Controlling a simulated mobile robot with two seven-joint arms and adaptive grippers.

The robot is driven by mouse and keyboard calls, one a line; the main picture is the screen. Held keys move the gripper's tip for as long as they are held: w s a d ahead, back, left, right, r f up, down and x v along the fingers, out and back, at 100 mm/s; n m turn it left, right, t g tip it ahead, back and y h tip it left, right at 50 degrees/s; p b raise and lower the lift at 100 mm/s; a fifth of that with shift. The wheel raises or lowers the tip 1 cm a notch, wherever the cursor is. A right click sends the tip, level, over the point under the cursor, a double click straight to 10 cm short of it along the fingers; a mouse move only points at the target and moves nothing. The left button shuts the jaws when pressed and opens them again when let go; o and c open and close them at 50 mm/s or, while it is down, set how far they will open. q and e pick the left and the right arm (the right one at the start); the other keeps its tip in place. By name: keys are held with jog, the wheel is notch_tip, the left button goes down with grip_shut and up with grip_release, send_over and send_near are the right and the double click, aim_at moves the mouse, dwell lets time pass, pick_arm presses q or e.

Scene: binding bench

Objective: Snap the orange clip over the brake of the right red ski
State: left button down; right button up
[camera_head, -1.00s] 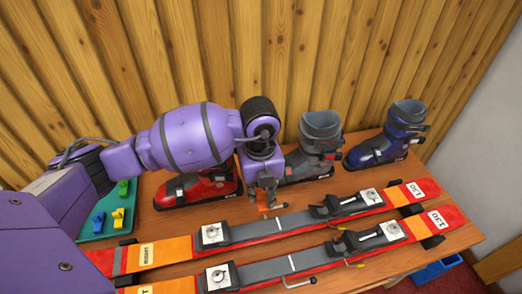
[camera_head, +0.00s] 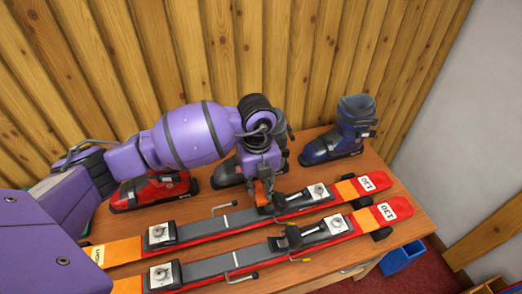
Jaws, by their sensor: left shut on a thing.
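Two red and orange skis lie side by side on the wooden bench. The far one, the right red ski (camera_head: 205,233), bears a label that seems to end in "IGHT"; the near one is the other red ski (camera_head: 210,266). My left gripper (camera_head: 264,202) points down at the front end of the far ski's black rear binding (camera_head: 303,199). It is shut on the orange clip (camera_head: 261,191), which shows only in part between its dark fingers. The brake there is mostly hidden by the gripper, and I cannot tell whether the clip touches it. My right gripper is out of view.
A red boot (camera_head: 150,191), a grey boot (camera_head: 228,174) partly behind my arm, and a blue boot (camera_head: 341,135) stand along the bench's back. Thin wire levers stick out beside the skis. A blue bin (camera_head: 402,257) stands below the bench's right end.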

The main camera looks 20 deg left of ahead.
aim_at(258, 197)
pick_arm(q)
jog(key=shift+a+f+b, duration=0.1)
jog(key=shift+f+b, duration=0.2)
jog(key=shift+f, duration=0.25)
jog(key=shift+f+b, duration=0.35)
jog(key=shift+f, duration=0.35)
notch_tip(258, 197, down, 3)
jog(key=shift+f+b, duration=0.15)
jog(key=shift+b, duration=0.8)
jog(key=shift+f, duration=0.6)
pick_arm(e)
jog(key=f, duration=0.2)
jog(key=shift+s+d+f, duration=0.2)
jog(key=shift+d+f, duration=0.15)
